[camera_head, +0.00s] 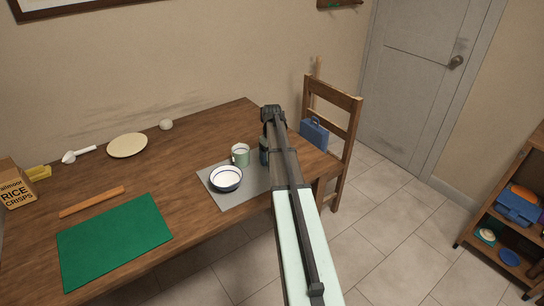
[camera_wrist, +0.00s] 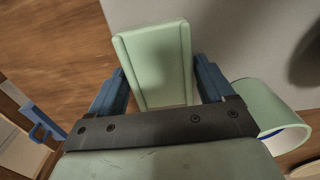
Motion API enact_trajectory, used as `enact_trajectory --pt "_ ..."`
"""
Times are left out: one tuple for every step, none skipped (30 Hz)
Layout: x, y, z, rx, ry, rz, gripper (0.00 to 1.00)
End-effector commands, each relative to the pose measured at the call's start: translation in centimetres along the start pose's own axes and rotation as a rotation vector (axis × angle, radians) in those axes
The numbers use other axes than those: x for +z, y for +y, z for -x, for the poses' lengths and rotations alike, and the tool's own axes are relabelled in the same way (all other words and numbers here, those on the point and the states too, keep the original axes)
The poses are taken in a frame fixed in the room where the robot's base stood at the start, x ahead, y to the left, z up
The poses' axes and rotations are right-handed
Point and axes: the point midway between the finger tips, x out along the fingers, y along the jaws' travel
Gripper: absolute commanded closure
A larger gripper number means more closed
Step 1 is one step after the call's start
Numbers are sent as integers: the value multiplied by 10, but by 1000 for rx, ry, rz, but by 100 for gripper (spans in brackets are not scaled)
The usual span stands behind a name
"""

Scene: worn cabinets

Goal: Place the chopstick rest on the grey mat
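The chopstick rest (camera_wrist: 158,62) is a pale green block with raised edges, seen in the wrist view between the blue fingers of my gripper (camera_wrist: 160,75). Both fingertips appear to touch its sides, and it sits slightly turned between them. The grey mat (camera_wrist: 225,30) lies beneath and to the right, with bare wood to the left. In the head view the grey mat (camera_head: 238,200) is near the table's right end, and my gripper (camera_head: 264,152) hangs low at its right side, partly behind my arm. The chopstick rest cannot be made out there.
A green mug (camera_head: 240,155) and a white bowl with a dark rim (camera_head: 226,178) stand on the mat. The mug (camera_wrist: 265,105) is close beside my gripper in the wrist view. A chair (camera_head: 335,110) with a blue case (camera_head: 314,133) stands at the table's right end.

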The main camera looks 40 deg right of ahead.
Motion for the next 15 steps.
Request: enact_trajectory --pt "0 0 0 0 0 0 14" --pt "0 0 0 0 0 0 11" --pt "0 0 0 0 0 0 7" --pt "0 0 0 0 0 0 4" --pt "0 0 0 0 0 0 2" --pt "0 0 0 0 0 0 2" --pt "0 0 0 0 0 0 2" --pt "0 0 0 0 0 0 2" --pt "0 0 0 0 0 0 2" --pt "0 0 0 0 0 0 2" --pt "0 0 0 0 0 0 2" --pt "0 0 1 0 0 0 2" --pt "0 0 2 0 0 0 2" --pt "0 0 3 0 0 0 2" --pt "0 0 6 0 1 0 2"
